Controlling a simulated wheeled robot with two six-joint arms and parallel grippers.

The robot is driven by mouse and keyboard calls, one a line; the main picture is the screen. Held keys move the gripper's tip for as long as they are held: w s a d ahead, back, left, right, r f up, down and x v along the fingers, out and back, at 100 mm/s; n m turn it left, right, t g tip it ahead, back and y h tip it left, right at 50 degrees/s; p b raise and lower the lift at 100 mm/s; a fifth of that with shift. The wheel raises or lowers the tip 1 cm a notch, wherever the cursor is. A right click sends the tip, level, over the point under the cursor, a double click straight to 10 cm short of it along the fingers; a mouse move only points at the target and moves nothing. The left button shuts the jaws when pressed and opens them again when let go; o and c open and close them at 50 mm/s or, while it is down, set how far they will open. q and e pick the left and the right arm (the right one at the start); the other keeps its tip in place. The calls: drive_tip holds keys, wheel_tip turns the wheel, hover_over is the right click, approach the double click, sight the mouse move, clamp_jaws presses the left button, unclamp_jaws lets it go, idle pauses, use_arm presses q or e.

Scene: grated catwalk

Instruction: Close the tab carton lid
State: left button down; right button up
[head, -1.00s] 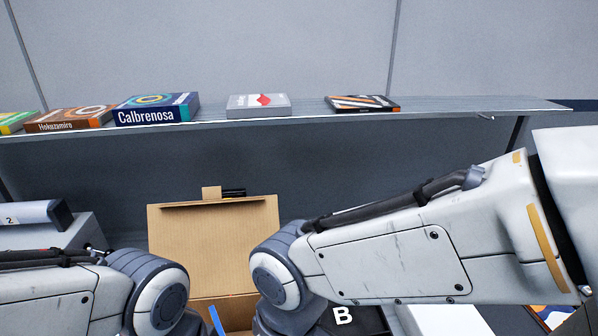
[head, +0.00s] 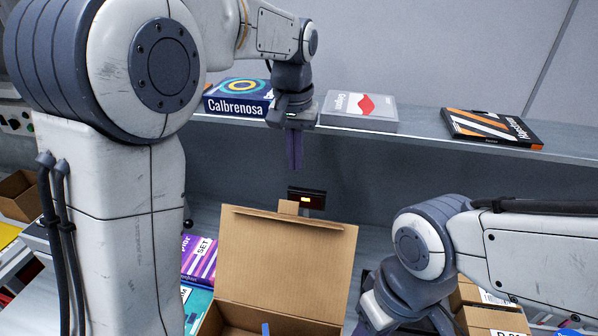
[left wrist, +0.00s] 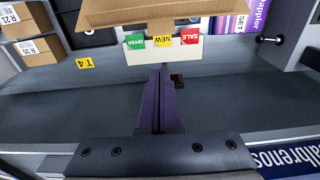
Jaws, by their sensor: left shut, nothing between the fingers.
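The tab carton (head: 225,320) is brown cardboard and stands open at the bottom centre of the head view. Its lid (head: 285,262) is raised upright, with a small tab (head: 289,208) on its top edge. The lid edge also shows at the top of the left wrist view (left wrist: 150,12). My left gripper (head: 295,165) is shut and empty, pointing down above and behind the lid, apart from it. Its purple fingers show in the left wrist view (left wrist: 161,85). My right arm is at the right; its gripper's fingers are not visible.
A shelf (head: 420,140) behind holds a blue Calbrenosa box (head: 237,97), a grey box (head: 360,110) and a black striped box (head: 490,128). A purple box (head: 199,258) lies left of the carton. Small cartons (head: 490,318) stand at the lower right.

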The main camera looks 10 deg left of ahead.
use_arm(q)
wheel_tip(320, 180, down, 8)
drive_tip(key=s+p, duration=0.2)
drive_tip(key=p, duration=0.3)
drive_tip(key=shift+a+r, duration=0.15)
drive_tip(key=shift+r, duration=0.1)
drive_tip(key=shift+s, duration=0.15)
